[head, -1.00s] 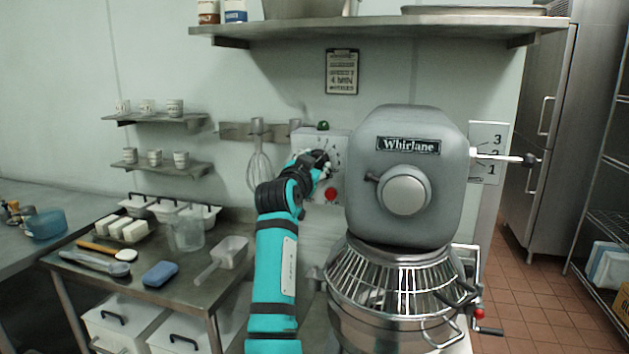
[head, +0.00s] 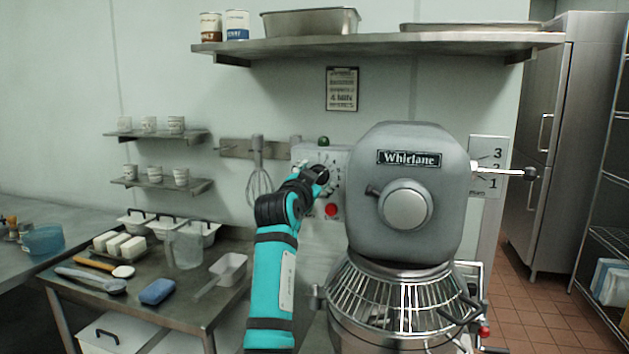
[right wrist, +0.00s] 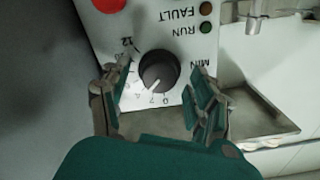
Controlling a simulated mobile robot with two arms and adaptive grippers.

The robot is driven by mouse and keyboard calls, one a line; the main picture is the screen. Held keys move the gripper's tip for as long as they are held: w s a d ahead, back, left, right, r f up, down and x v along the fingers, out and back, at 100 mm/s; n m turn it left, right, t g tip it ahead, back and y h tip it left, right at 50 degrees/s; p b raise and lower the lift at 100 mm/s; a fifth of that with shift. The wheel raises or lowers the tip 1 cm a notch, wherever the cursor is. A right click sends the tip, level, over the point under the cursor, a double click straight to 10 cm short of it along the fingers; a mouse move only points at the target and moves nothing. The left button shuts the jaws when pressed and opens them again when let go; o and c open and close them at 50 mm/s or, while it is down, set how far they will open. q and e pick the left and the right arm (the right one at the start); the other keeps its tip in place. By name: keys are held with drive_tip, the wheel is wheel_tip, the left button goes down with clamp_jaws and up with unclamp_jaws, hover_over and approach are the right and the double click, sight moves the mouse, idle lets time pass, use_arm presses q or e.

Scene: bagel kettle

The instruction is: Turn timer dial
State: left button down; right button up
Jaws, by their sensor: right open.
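The timer dial (right wrist: 159,71) is a round black knob with a white pointer line, on a pale panel with printed numbers. In the right wrist view my right gripper (right wrist: 160,82) is open, with one finger on each side of the dial and gaps between fingers and knob. In the head view my right gripper (head: 319,174) is at the control box (head: 303,154) on the wall and covers much of the dial. The box's red button (head: 331,210) shows below the gripper. My left gripper is not in view.
The large grey mixer (head: 405,180) stands close to the right of my right arm. A metal side table (head: 190,305) with a scoop, a blue sponge and a jug is at the left. A whisk (head: 258,175) hangs left of the box.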

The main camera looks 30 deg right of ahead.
wheel_tip(320, 180, up, 10)
idle(0.4)
drive_tip(key=shift+f, duration=0.1)
idle(0.4)
